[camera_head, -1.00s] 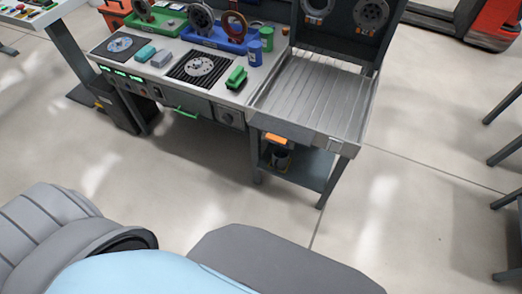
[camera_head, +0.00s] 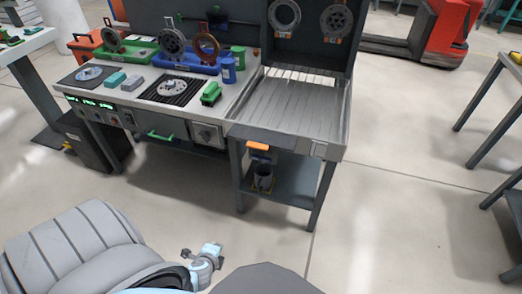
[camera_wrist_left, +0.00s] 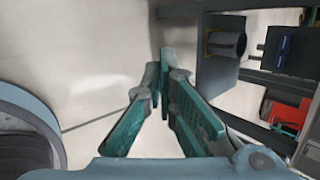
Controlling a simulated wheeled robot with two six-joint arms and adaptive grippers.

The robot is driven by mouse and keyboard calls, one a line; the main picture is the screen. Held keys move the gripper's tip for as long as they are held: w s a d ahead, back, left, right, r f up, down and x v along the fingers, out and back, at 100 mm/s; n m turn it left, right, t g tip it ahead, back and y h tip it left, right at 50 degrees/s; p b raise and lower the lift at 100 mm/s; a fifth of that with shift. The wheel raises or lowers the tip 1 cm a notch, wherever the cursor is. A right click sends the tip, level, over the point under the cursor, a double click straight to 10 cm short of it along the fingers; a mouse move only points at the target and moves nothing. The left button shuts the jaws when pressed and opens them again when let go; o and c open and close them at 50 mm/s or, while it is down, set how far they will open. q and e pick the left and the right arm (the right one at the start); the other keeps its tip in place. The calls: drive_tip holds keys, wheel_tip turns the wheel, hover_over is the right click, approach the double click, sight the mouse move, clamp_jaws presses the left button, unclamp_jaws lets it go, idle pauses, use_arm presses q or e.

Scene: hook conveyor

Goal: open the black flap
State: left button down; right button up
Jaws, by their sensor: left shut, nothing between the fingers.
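The workbench (camera_head: 205,88) stands ahead in the head view. A dark front panel with a green handle (camera_head: 160,135) sits below its top edge; I cannot tell for sure whether this is the black flap. It looks closed. In the left wrist view, my left gripper (camera_wrist_left: 158,70) has teal fingers meeting at the tips, with nothing between them. Bare floor lies behind the tips. In the head view, a small grey and light-blue end of my left arm shows low in the picture, well apart from the bench. My right gripper is not in view.
The bench carries a green tray (camera_head: 135,52), a blue tray (camera_head: 190,65), blue and green cups and a green block (camera_head: 210,94). A ribbed metal tray (camera_head: 290,105) adjoins on the right, above a shelf (camera_head: 285,185) with a cup. Floor before the bench is clear.

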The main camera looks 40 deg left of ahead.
use_arm(q)
drive_tip(key=w+a+f+m+t+y+b, duration=0.1)
drive_tip(key=w+a+m+t+b, duration=0.2)
drive_tip(key=w+m+b, duration=0.45)
drive_tip(key=m+t+b, duration=0.5)
drive_tip(key=m+t, duration=0.4)
drive_tip(key=m, duration=0.2)
approach(260, 141)
drive_tip(key=w+a+f, duration=0.2)
drive_tip(key=w, duration=0.2)
drive_tip(key=shift+w+d+f+y, duration=0.2)
drive_tip(key=shift+d+y, duration=0.05)
drive_tip(key=shift+y, duration=0.05)
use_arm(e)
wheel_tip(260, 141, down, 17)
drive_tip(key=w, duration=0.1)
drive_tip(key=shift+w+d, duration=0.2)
